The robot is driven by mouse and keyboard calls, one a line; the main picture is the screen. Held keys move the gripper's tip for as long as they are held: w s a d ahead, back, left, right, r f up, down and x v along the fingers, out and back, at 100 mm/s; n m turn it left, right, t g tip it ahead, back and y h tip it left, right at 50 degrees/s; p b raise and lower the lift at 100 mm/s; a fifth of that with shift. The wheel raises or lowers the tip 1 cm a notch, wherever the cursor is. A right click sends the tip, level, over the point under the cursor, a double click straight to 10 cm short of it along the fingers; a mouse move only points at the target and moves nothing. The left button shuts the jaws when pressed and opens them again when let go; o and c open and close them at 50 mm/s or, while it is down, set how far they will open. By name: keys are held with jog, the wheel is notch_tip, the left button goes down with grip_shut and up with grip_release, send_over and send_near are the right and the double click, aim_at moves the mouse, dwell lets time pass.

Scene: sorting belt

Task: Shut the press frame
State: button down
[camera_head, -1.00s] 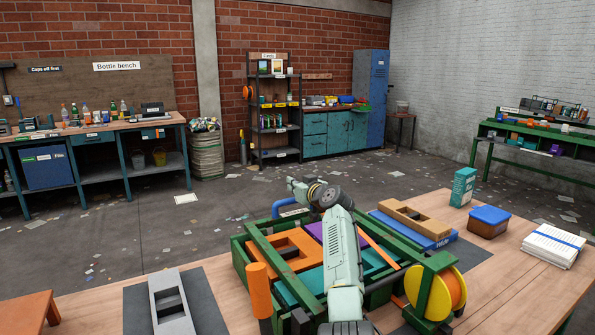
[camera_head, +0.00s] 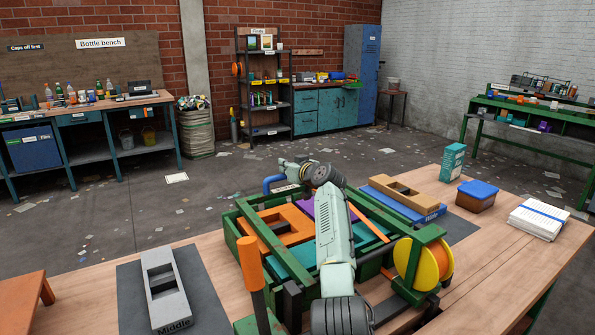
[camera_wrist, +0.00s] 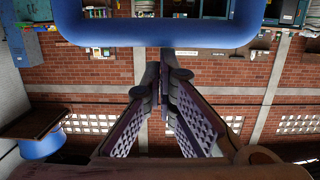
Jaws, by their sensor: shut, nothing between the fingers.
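The press frame (camera_head: 238,206) is green and sits on the wooden bench, with a blue handle (camera_head: 267,183) at its far end. I cannot tell its exact angle above the base. In the wrist view the blue handle (camera_wrist: 160,37) crosses the top as a thick bar. My gripper (camera_wrist: 166,62) is shut and empty, its fingertips close to the bar; I cannot tell whether they touch. In the head view my arm reaches over the press, and my wrist partly hides the handle area. An orange slotted block (camera_head: 292,222) lies inside the green frame.
A yellow and orange wheel (camera_head: 437,262) is at the right of the press and an orange post (camera_head: 250,262) at its left. A grey slotted block (camera_head: 165,286) lies on a dark mat. A blue-lidded box (camera_head: 477,194) and a paper stack (camera_head: 538,221) stand right.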

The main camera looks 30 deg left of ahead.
jog(key=v, duration=1)
jog(key=shift+s+d, duration=0.25)
jog(key=shift+d, duration=0.1)
